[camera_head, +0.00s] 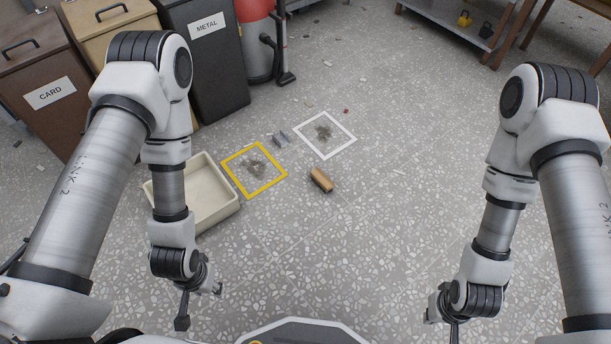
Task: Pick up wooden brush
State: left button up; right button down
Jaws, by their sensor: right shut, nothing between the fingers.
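The wooden brush (321,180) lies on the speckled floor near the middle of the view, a small tan block with a darker side. It is just right of the yellow square outline and below the white one. My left gripper (200,305) hangs at the lower left, its fingers apart and empty, well away from the brush. My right gripper (444,324) is at the lower right, shut and empty, also well away from the brush. Its fingertips are partly hidden by the wrist and the picture's bottom edge.
A cream tray (228,213) sits left of the yellow frame (279,178). A small grey piece (280,139) lies between it and the white frame (343,152); both frames hold dark debris. Bins, including the METAL bin (215,70), stand behind left. The floor right of the brush is mostly clear.

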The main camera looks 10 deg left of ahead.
aim_at(320, 178)
jog(key=i+l+u, duration=0.35)
jog(key=i+l, duration=1)
